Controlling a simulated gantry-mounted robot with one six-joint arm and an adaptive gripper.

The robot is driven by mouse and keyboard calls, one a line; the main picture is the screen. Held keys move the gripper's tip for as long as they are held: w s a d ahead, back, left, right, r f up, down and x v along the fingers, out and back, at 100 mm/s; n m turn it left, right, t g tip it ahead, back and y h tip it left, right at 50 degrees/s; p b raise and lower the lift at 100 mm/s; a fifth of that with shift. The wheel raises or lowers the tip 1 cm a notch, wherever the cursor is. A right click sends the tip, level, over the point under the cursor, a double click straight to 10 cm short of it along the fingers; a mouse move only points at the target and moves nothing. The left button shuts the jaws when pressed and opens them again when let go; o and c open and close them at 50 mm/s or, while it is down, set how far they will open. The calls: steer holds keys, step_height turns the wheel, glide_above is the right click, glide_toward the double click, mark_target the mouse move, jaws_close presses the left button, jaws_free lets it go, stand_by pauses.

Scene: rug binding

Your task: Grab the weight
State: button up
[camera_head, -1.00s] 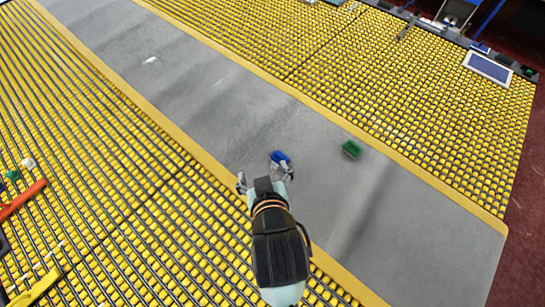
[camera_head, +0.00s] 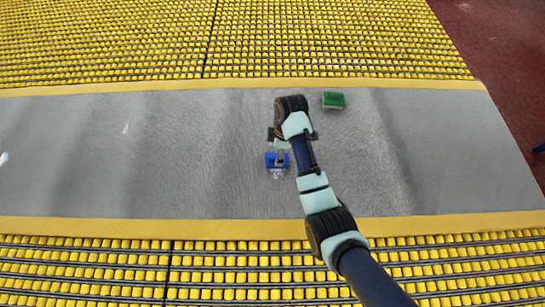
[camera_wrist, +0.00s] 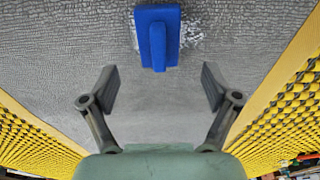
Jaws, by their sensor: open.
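A blue block with a raised blue grip (camera_wrist: 157,35), which looks like the weight, lies on the grey rug strip. It also shows in the head view (camera_head: 269,160), partly covered by my gripper. My gripper (camera_wrist: 160,86) is open and empty, with its two fingers wide apart. In the wrist view the blue block lies ahead of the fingertips, roughly centred between them and not touching either. A green block (camera_head: 333,100) lies farther off on the strip, up and to the right of the blue one.
The grey strip (camera_head: 180,150) has yellow edge bands and is largely clear. Beds of yellow rollers (camera_head: 120,45) lie along both sides. Whitish flecks (camera_wrist: 194,28) show beside the blue block. Dark red floor (camera_head: 500,60) is at the far right.

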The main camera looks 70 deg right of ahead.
mark_target(270, 157)
step_height(270, 157, down, 6)
steer(key=shift+w+r+b, duration=0.15)
steer(key=shift+r+b, duration=0.1)
steer(key=shift+b, duration=0.5)
steer(key=shift+r, duration=0.1)
jaws_close()
